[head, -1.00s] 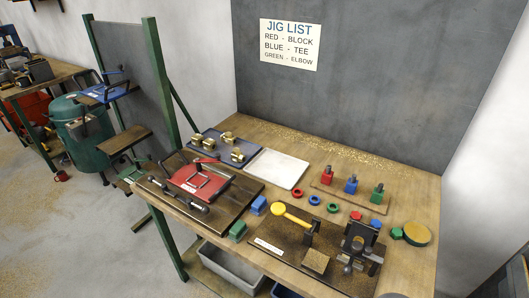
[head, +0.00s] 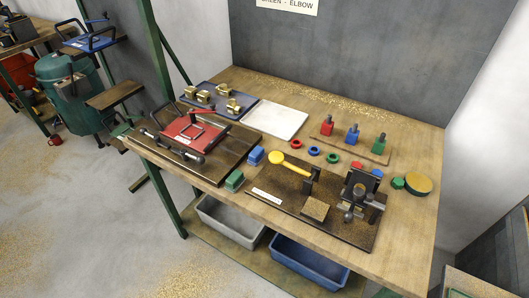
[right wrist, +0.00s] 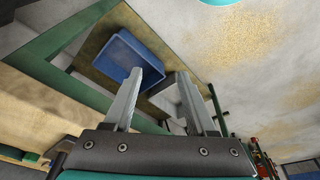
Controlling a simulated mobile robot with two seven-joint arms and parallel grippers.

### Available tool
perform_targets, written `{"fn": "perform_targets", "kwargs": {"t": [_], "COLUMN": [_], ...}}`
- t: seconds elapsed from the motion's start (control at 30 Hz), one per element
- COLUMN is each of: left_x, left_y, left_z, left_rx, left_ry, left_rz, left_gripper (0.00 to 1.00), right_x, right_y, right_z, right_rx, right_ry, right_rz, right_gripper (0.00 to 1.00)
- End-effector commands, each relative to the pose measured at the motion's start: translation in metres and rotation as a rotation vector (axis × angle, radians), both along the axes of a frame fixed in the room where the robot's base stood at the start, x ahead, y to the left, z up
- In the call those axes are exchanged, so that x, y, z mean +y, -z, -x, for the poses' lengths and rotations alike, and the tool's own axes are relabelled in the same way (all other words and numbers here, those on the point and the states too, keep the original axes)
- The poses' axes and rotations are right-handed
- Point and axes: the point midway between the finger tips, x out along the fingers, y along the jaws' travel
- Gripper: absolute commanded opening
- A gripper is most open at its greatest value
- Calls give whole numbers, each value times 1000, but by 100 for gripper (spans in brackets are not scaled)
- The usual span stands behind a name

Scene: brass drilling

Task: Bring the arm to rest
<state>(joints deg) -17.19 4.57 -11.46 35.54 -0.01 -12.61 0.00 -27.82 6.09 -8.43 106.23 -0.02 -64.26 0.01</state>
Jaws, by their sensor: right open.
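My right gripper (right wrist: 155,90) shows in the right wrist view. Its two grey fingers are spread apart, with nothing held between them. Past the fingers, well away from them, a blue bin (right wrist: 119,57) sits on a shelf in a green frame. The blue bin also shows in the head view (head: 310,264), under the workbench (head: 340,121). Neither gripper is visible in the head view, and my left gripper is in no frame.
The bench carries a red jig (head: 193,131), brass parts (head: 233,105), a white tray (head: 274,119), coloured blocks (head: 352,135) and a dark fixture board (head: 262,200). A grey bin (head: 228,222) is below. The floor at left (head: 60,225) is open.

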Motion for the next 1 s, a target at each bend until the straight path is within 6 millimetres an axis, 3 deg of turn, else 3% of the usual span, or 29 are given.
{"fn": "perform_targets", "kwargs": {"t": [0.03, 0.2, 0.4, 0.6, 0.8, 1.0], "left_x": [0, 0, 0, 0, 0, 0], "left_y": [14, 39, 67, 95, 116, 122], "left_z": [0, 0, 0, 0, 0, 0], "left_rx": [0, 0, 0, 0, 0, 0], "left_ry": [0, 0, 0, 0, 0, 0], "left_rz": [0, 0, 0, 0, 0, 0], "left_gripper": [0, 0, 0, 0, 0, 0], "right_x": [0, -3, -9, -17, -26, -30], "right_y": [34, 113, 197, 268, 310, 323], "right_z": [6, 28, 66, 115, 157, 176], "right_rx": [15, 44, 79, 113, 136, 145], "right_ry": [-2, -7, -15, -22, -29, -32], "right_rz": [1, 5, 9, 14, 18, 19], "right_gripper": [57, 57, 57, 57, 57, 57]}}
